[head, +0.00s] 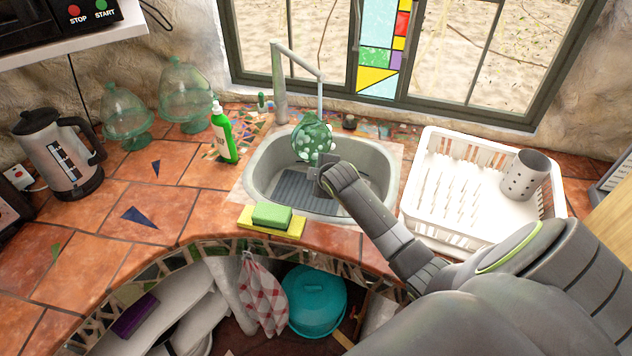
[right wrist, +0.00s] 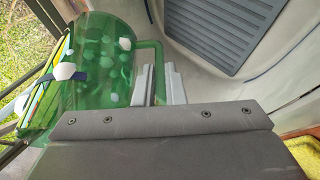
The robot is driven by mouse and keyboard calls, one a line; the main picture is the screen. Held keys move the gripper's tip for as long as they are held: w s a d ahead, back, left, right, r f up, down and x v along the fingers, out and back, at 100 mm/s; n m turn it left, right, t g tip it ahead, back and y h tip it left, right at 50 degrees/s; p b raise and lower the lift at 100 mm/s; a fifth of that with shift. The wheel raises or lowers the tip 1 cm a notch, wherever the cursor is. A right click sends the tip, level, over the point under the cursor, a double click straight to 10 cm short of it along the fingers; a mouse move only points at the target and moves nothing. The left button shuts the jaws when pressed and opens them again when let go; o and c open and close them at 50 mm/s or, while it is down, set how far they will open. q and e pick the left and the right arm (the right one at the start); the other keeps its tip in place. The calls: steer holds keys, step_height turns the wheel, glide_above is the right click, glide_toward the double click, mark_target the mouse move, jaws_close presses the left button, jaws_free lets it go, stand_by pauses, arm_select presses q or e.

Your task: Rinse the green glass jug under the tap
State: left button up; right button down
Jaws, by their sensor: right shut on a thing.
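The green glass jug (head: 312,142) has pale spots and is held over the sink (head: 262,172), below the end of the tap (head: 321,82). My right gripper (head: 322,170) is shut on the jug's handle; the right wrist view shows the fingers (right wrist: 166,84) at the green handle (right wrist: 150,48) and the jug body (right wrist: 104,62) to the left. The jug looks tilted in the right wrist view. My left gripper is not in view.
A green soap bottle (head: 223,135) stands left of the sink. A green sponge (head: 271,215) on a yellow cloth (head: 250,222) lies at its front edge. A white dish rack (head: 425,187) holding a metal cup (head: 524,175) stands right. Glass domes (head: 127,115) and a kettle (head: 58,155) stand left.

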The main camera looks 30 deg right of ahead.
mark_target(315, 149)
steer(key=w+d+b, duration=0.1)
steer(key=w+d, duration=0.1)
steer(key=w+d+b, duration=0.1)
steer(key=w+d, duration=0.1)
steer(key=shift+w+d, duration=0.1)
steer(key=shift+w, duration=0.2)
steer(key=shift+w+d+b, duration=0.3)
steer(key=shift+d, duration=0.05)
steer(key=shift+r, duration=0.1)
steer(key=shift+s, duration=0.1)
steer(key=shift+s+d+p, duration=0.35)
steer(key=shift+d+p, duration=0.05)
steer(key=shift+p, duration=0.1)
steer(key=shift+w+a, duration=0.15)
